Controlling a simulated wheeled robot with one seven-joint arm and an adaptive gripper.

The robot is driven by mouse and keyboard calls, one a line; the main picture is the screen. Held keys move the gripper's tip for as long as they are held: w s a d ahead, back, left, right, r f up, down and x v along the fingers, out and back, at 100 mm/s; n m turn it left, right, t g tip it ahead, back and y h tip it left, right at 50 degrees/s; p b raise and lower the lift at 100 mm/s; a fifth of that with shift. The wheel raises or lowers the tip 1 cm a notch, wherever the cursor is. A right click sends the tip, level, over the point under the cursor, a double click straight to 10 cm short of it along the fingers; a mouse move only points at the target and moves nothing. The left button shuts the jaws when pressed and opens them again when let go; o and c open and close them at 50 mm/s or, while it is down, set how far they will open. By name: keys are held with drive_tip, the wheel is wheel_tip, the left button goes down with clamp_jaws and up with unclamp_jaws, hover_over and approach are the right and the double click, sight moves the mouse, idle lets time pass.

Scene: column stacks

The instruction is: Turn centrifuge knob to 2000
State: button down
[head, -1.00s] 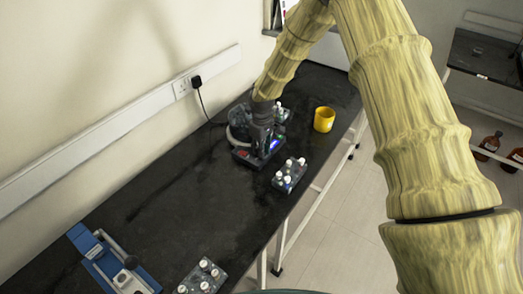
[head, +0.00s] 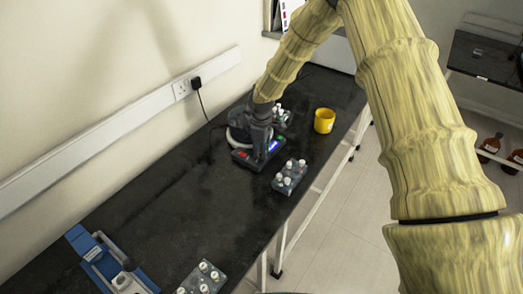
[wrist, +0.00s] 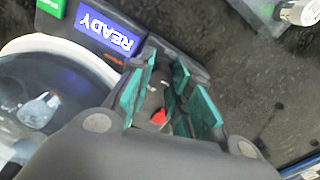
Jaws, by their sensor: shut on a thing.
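The centrifuge (head: 240,156) stands on the black bench under the wall socket, partly hidden by my gripper (head: 261,147). In the wrist view its blue screen (wrist: 105,27) reads "READY", upside down. The round bowl (wrist: 60,78) lies to the left, with a clear tube in it. My gripper also shows in the wrist view (wrist: 165,100), with its green pads on both sides of a dark knob (wrist: 153,98) on the front panel. It is shut on the knob. A red mark (wrist: 158,117) shows between the pads. The dial numbers cannot be read.
A rack with white-capped tubes (head: 289,178) stands close to the right of the centrifuge, and another stands behind it. A yellow cup (head: 324,121) is farther right. A blue device (head: 105,262) and a third rack (head: 203,280) are at the near end. The middle bench is clear.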

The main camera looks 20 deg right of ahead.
drive_tip(key=shift+w+r, duration=0.1)
drive_tip(key=c, duration=1.3)
unclamp_jaws()
wheel_tip(320, 180, up, 12)
drive_tip(key=shift+f, duration=0.1)
